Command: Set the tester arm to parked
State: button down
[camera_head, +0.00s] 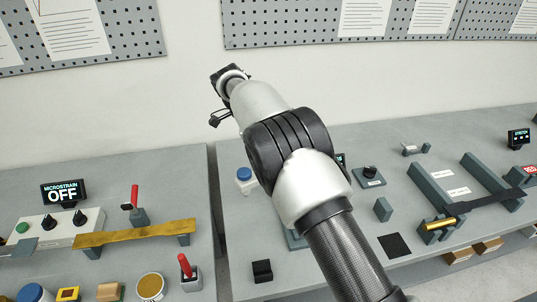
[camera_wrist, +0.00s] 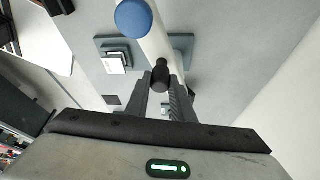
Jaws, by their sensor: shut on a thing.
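In the wrist view my gripper (camera_wrist: 162,80) is shut on a dark knob (camera_wrist: 161,68). The knob sits against a pale, bar-like part (camera_wrist: 153,40), which I take to be the tester arm. A round blue cap (camera_wrist: 133,16) shows at the upper end of that part. A grey-green base plate (camera_wrist: 103,44) lies beyond. In the head view my own arm covers the middle of the bench, and my fingers and the knob cannot be made out. How the tester arm stands relative to its parked position cannot be told.
A blue-topped white item (camera_head: 244,180) stands left of my arm. On the right are a black knob unit (camera_head: 370,174) and a dark-railed fixture (camera_head: 435,190). The left bench holds a MICROSTRAIN OFF display (camera_head: 63,194), a yellow bar (camera_head: 135,234) and red-handled levers (camera_head: 135,197).

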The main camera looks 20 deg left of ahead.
jog(key=shift+w+r, duration=0.1)
jog(key=c, duration=1.5)
grip_release()
jog(key=shift+c, duration=0.2)
jog(key=v, duration=0.7)
jog(key=shift+r+p, duration=0.15)
jog(key=shift+p, duration=0.2)
jog(key=shift+a, duration=0.1)
